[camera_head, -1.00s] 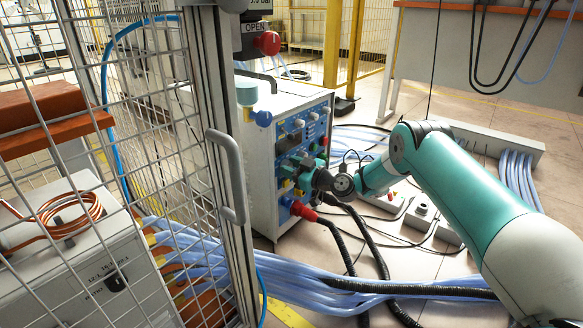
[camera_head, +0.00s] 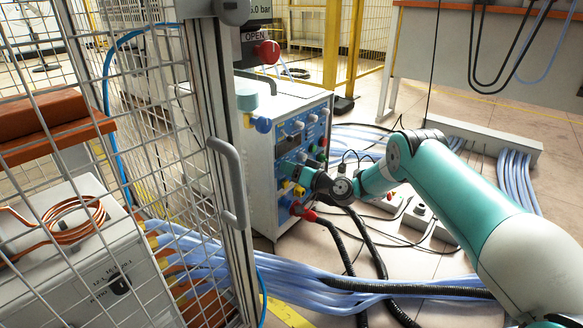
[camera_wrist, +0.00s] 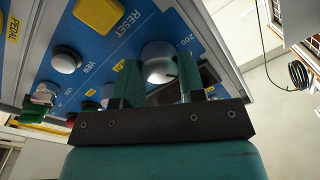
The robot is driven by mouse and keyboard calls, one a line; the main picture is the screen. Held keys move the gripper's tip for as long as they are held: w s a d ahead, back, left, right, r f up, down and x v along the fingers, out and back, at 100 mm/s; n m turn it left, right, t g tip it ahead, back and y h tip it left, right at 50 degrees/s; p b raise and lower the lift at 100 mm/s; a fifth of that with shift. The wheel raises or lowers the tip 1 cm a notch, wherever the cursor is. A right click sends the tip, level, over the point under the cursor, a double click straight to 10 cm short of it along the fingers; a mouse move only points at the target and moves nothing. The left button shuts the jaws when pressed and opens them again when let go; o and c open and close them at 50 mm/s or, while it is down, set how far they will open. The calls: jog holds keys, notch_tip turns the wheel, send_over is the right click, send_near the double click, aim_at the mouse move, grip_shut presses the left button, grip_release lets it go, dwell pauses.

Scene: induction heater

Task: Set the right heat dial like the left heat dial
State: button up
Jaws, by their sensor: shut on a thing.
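The induction heater (camera_head: 258,165) is a white cabinet with a blue control panel (camera_wrist: 110,40) on its front. In the wrist view a silver round dial (camera_wrist: 158,58) sits between the fingers of my gripper (camera_wrist: 160,82), which is shut on it. The number 200 is printed beside this dial. I cannot tell which way its mark points, because the fingers and the angle hide it. In the head view my gripper (camera_head: 308,178) is at the panel's lower part and hides some of it. Small silver knobs (camera_head: 298,125) show higher on the panel; their settings are too small to read.
A white round button (camera_wrist: 66,60) and a yellow button (camera_wrist: 98,14) are near the fingers. A red connector (camera_head: 301,211) with black hoses is below my gripper. A wire-mesh gate with a grey handle (camera_head: 229,182) stands left. Hoses cover the floor.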

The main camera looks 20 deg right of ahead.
jog(key=m, duration=0.6)
jog(key=shift+m+t+p, duration=0.3)
jog(key=shift+p, duration=0.1)
jog(key=shift+w, duration=0.1)
jog(key=o, duration=0.9)
jog(key=shift+d, duration=0.1)
jog(key=shift+p+v, duration=8.75)
jog(key=shift+p, duration=1.6)
